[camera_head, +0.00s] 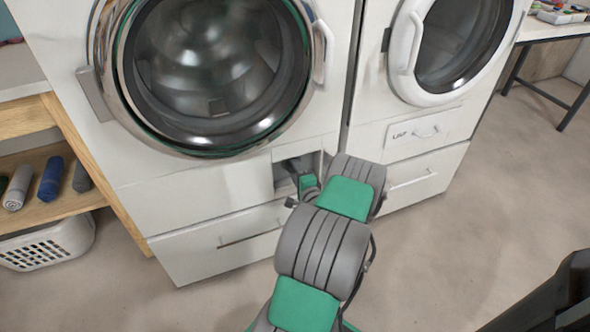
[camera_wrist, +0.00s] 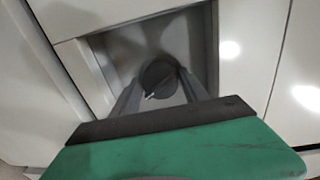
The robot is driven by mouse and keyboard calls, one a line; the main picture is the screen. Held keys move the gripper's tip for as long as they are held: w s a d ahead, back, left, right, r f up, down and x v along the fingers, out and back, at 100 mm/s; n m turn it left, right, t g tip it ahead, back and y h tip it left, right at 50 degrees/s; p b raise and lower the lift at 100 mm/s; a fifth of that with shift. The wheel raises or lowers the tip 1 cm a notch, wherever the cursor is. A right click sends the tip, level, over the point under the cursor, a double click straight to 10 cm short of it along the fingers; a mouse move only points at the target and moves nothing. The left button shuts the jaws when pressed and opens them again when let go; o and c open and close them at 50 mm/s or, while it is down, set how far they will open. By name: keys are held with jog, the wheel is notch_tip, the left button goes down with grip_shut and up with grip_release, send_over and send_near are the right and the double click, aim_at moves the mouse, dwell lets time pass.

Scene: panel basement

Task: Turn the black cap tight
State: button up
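The black cap (camera_wrist: 158,79) is a round dark knob with a pale pointer mark, inside a recess (camera_wrist: 120,50) low on the front of the left washing machine. My gripper (camera_wrist: 160,92) reaches into the recess, with one finger on each side of the cap. The fingers look close to its sides, but I cannot tell whether they touch it. In the head view my gripper (camera_head: 294,180) is at the recess opening (camera_head: 284,172), and the cap is hidden there behind my wrist.
The left washer (camera_head: 200,190) has a round glass door and a drawer below. A second washer (camera_head: 425,135) stands to its right. A wooden shelf (camera_head: 60,205) with rolled towels and a white basket (camera_head: 50,245) are at the left.

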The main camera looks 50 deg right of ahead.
jog(key=o, duration=0.4)
jog(key=shift+c, duration=0.2)
jog(key=p+v, duration=0.1)
jog(key=v, duration=0.6)
jog(key=shift+s+a+p, duration=0.25)
jog(key=shift+s+p, duration=0.1)
